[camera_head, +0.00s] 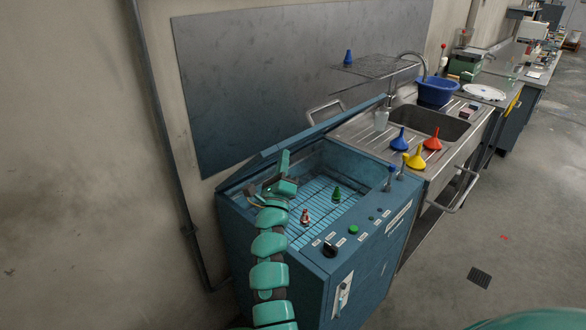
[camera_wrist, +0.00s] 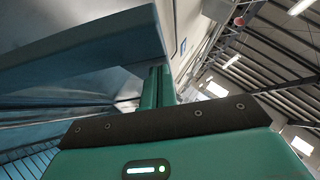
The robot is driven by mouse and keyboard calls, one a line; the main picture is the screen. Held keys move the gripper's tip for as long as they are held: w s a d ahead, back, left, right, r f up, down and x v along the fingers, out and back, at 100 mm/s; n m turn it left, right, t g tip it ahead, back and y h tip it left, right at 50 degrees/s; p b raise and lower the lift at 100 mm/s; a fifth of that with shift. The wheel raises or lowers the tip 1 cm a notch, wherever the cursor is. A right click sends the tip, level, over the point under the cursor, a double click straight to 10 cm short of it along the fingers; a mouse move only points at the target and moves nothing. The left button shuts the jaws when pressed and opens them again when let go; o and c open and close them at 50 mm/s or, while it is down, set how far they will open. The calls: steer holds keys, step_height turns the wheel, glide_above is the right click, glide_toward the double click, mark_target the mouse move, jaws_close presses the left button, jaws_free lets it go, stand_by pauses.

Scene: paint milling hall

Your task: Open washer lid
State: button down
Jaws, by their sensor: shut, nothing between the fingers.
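The washer (camera_head: 340,280) is a blue cabinet against the wall. Its lid (camera_head: 305,136) is raised at a slant over the back of the tub, so the grated interior (camera_head: 322,185) lies exposed. How far the lid tilts is hard to judge. A grey loop handle (camera_head: 325,110) shows behind the lid's upper edge. My teal gripper (camera_head: 285,160) is inside the opening at the left, its shut, empty fingers pointing up by the lid's underside. In the wrist view the fingers (camera_wrist: 156,84) stand close against the blue lid (camera_wrist: 85,38); I cannot tell whether they touch.
A red cone (camera_head: 305,217) and a green cone (camera_head: 336,194) stand on the grating. The front panel carries a black knob (camera_head: 330,249) and a green button (camera_head: 353,229). A sink (camera_head: 428,121) with several colored funnels adjoins at right. Floor at right is open.

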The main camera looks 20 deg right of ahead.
steer(key=w+a+r+n+y+p, duration=0.3)
steer(key=w+a+r+n+p, duration=0.1)
steer(key=w+r+p, duration=0.4)
steer(key=shift+w+a+r, duration=0.15)
steer(key=shift+w+r, duration=0.6)
steer(key=shift+w, duration=0.4)
